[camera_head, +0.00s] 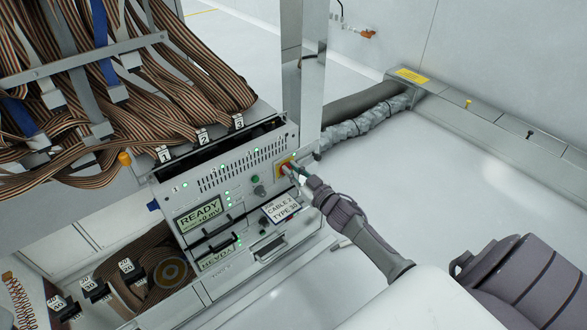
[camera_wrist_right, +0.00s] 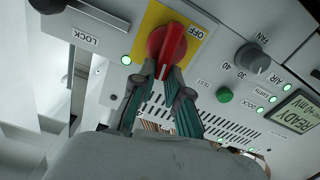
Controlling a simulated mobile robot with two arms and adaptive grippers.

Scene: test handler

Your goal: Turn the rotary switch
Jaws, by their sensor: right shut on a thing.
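The red rotary switch (camera_wrist_right: 170,44) sits on a yellow plate (camera_wrist_right: 192,22) on the grey panel in the right wrist view, with an OFF label beside it. In the head view the yellow plate (camera_head: 281,170) shows at the panel's right side, partly hidden by my right gripper. My right gripper (camera_wrist_right: 161,77) is shut on the switch's raised red handle, with one greenish finger on each side of it. In the head view my right gripper (camera_head: 294,173) reaches the panel from the lower right. My left gripper is not in view.
Near the switch are a FAN knob (camera_wrist_right: 253,58), a green TEST button (camera_wrist_right: 224,95) and a READY display (camera_head: 201,214). A LOCK handle (camera_wrist_right: 98,15) lies close by. Ribbon cables (camera_head: 190,90) crowd the upper left. Floor right of the cabinet is clear.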

